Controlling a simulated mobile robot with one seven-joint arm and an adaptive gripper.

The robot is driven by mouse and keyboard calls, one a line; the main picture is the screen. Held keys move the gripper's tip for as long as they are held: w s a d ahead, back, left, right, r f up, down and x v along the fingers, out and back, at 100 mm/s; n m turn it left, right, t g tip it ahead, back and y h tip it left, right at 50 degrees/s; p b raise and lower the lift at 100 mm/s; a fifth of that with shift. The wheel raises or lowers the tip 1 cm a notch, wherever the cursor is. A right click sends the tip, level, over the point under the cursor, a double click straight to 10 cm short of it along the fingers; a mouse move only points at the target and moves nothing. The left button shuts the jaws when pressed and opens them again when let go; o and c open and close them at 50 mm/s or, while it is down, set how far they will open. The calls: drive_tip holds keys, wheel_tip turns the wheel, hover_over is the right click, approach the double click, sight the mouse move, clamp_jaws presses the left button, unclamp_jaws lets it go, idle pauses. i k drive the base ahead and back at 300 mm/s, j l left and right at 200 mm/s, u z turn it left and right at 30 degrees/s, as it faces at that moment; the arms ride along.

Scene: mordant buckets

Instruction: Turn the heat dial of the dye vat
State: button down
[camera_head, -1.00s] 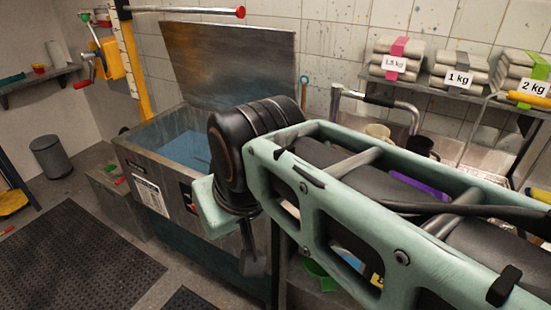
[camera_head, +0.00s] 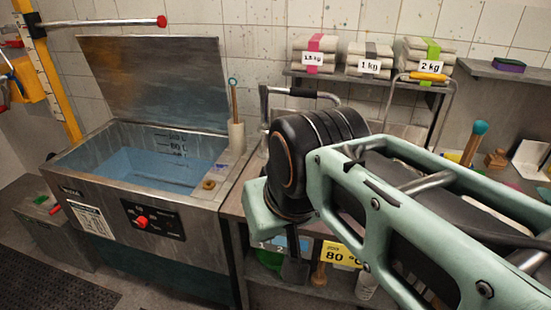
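The dye vat (camera_head: 95,205) is a grey metal tank at the left with blue liquid inside and its lid (camera_head: 160,85) standing open at the back. Its heat dial, a red knob (camera_head: 142,222), sits on a black panel (camera_head: 170,226) on the vat's front face. Small marks around the knob are too small to read. My gripper (camera_head: 294,270) hangs below my arm's dark joint, to the right of the vat and apart from the dial. Only a narrow grey part of it shows, so its opening is not clear.
A bench with a lower shelf stands right of the vat; a yellow 80 °C sign (camera_head: 338,254) is there behind my arm. A wall shelf holds bundles labelled by weight (camera_head: 370,60). A grey box (camera_head: 50,235) stands left of the vat. The floor before the vat looks clear.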

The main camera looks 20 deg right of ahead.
sight(141, 222)
drive_tip(key=z, duration=1.2)
drive_tip(key=l+u, duration=0.45)
drive_tip(key=l, duration=0.2)
drive_tip(key=i+j, duration=0.1)
drive_tip(key=j, duration=0.4)
drive_tip(key=i+j, duration=0.1)
drive_tip(key=j, duration=0.4)
drive_tip(key=i+j+u, duration=0.1)
drive_tip(key=j, duration=0.4)
drive_tip(key=i+j, duration=0.1)
drive_tip(key=j, duration=0.4)
drive_tip(key=i+j+z, duration=0.1)
drive_tip(key=j, duration=0.7)
